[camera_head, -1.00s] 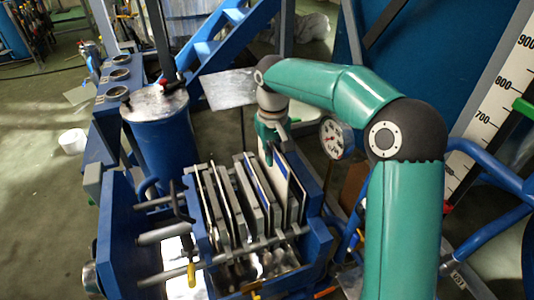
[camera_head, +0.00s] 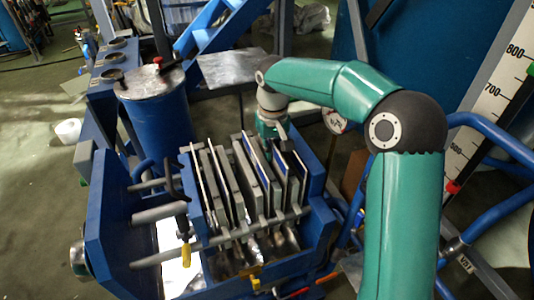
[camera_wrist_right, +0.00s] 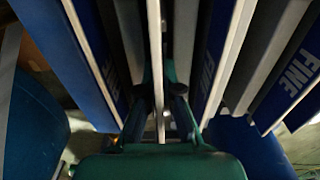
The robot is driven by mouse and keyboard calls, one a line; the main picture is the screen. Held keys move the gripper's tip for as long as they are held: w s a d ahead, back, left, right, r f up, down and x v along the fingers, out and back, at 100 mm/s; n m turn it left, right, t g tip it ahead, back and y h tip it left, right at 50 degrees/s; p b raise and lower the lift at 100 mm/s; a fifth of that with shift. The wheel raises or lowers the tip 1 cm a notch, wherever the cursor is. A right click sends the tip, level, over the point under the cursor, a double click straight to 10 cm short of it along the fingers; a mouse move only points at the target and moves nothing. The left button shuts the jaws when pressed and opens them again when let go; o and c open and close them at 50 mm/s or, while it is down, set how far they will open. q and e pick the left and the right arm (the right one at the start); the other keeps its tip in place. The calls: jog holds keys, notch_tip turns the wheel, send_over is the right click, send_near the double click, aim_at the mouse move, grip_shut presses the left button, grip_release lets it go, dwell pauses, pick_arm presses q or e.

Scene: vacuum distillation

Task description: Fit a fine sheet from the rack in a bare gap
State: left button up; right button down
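A blue frame (camera_head: 110,235) holds a row of upright grey and white plates (camera_head: 220,185), some with blue faces. My right gripper (camera_head: 272,132) reaches down behind the right part of this row, its fingertips mostly hidden there. In the right wrist view, my right gripper (camera_wrist_right: 160,100) has dark fingers on either side of the thin pale edge of an upright sheet (camera_wrist_right: 157,60). Room shows between the fingers and the edge, so it looks open. Blue sheets marked FINE (camera_wrist_right: 205,65) stand to the right of it, one more (camera_wrist_right: 295,90) farther right. My left gripper is out of view.
A blue drum (camera_head: 155,110) with a metal lid stands behind the frame on the left. Blue pipes (camera_head: 490,235) and a tall scale (camera_head: 485,95) stand at the right.

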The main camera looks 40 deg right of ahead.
jog(key=shift+s+a+f, duration=0.1)
jog(key=shift+s+f, duration=0.05)
jog(key=shift+f, duration=0.35)
jog(key=shift+s+f, duration=0.15)
jog(key=shift+f, duration=0.3)
jog(key=c, duration=1.2)
grip_release()
jog(key=shift+g, duration=0.3)
jog(key=shift+c, duration=0.2)
notch_tip(320, 180, up, 14)
jog(key=shift+w+f, duration=0.1)
jog(key=shift+f, duration=0.05)
